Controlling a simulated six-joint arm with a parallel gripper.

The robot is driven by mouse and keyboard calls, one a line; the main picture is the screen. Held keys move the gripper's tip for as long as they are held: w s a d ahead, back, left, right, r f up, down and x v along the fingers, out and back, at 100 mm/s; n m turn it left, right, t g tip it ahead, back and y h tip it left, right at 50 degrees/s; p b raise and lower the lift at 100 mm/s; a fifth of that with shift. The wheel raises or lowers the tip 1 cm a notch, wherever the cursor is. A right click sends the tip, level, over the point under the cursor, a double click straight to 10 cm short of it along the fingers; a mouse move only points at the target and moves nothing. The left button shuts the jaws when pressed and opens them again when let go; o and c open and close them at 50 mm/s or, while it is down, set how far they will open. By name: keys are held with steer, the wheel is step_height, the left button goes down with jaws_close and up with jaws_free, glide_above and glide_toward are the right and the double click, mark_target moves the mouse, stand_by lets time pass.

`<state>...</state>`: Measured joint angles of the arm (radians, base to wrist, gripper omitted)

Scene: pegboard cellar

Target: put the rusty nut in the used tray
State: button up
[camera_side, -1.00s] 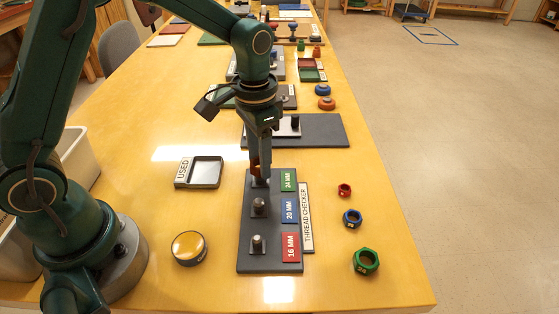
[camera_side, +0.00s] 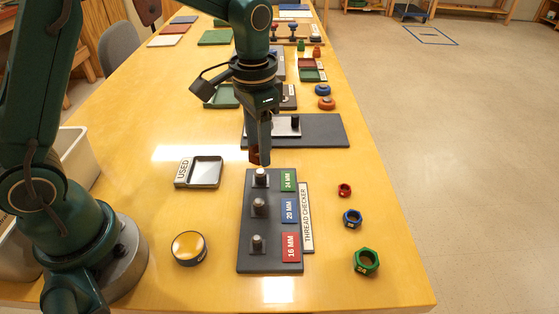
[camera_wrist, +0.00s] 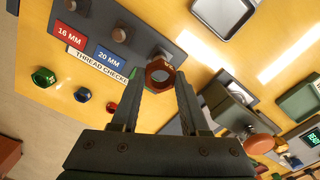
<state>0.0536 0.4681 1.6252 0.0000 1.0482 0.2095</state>
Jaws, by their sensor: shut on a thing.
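The rusty nut (camera_wrist: 160,76) is a brown hex ring held between the fingertips of my gripper (camera_wrist: 157,80) in the wrist view. In the side view my gripper (camera_side: 259,155) is shut on the nut (camera_side: 254,156), which is mostly hidden by the fingers. The nut is just above the 24 MM post (camera_side: 261,177) and looks clear of its top. The used tray (camera_side: 207,172), a shallow dark-rimmed square tray with a USED label, sits on the table left of the thread checker. The wrist view shows the tray (camera_wrist: 224,18) at the top, empty.
The thread checker (camera_side: 247,232) has three posts and coloured size labels. Red (camera_side: 344,190), blue (camera_side: 352,218) and green (camera_side: 365,262) nuts lie to its right. A round yellow-topped tin (camera_side: 188,247) stands at front left. Bare table lies between checker and tray.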

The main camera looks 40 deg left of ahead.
mark_target(206, 174)
steer(key=shift+f, duration=0.15)
steer(key=s+a+n, duration=0.2)
steer(key=a, duration=0.1)
steer(key=s+a+f+n, duration=0.1)
steer(key=s+a+n, duration=0.1)
steer(key=a, duration=0.1)
steer(key=s+a+f+n, duration=0.1)
steer(key=s+a, duration=0.1)
steer(key=a, duration=0.2)
steer(key=shift+f+n, duration=0.15)
steer(key=shift+n, duration=0.25)
steer(key=shift+a, duration=0.3)
steer(key=shift+f, duration=2.05)
steer(key=o, duration=1.1)
steer(key=shift+o, duration=0.2)
steer(key=shift+r, duration=3)
